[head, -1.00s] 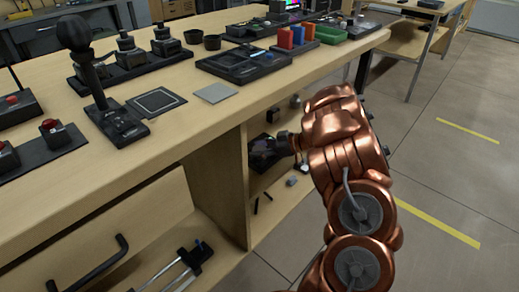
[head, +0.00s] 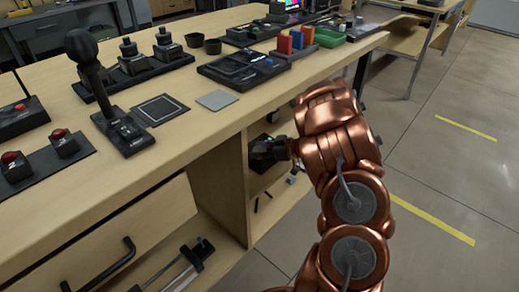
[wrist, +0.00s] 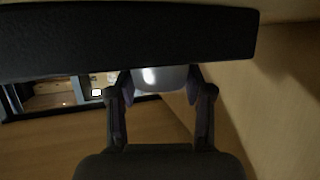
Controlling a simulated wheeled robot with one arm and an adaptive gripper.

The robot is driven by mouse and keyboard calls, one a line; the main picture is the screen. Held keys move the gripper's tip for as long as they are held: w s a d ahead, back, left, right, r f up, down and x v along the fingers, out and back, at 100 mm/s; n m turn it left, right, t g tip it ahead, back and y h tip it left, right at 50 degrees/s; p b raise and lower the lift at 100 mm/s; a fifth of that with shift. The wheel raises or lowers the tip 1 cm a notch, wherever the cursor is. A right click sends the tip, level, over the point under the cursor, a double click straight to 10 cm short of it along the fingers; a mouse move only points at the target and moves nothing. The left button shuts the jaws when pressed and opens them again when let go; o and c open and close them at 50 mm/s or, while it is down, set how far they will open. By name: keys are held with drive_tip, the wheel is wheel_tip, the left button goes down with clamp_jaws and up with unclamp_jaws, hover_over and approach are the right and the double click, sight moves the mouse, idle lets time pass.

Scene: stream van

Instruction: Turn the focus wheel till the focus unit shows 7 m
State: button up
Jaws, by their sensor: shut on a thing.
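My gripper (head: 268,151) reaches into the open shelf bay under the counter in the head view. In the wrist view my gripper (wrist: 160,86) has its two fingers on either side of a grey, shiny rounded piece (wrist: 160,76) and is shut on it. I cannot tell for sure whether this piece is the focus wheel. A wide dark slab (wrist: 125,38) crosses the top of the wrist view and hides what lies behind it. No distance reading is legible in either view.
The bay's wooden side panel (head: 219,185) stands close to my gripper. The counter top (head: 180,155) above carries a black joystick (head: 88,66), red buttons (head: 64,135) and a grey square pad (head: 217,100). Open floor (head: 440,180) lies to the right.

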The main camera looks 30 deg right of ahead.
drive_tip(key=o, duration=1.2)
drive_tip(key=shift+c, duration=0.2)
drive_tip(key=shift+s, duration=0.1)
drive_tip(key=v, duration=1.2)
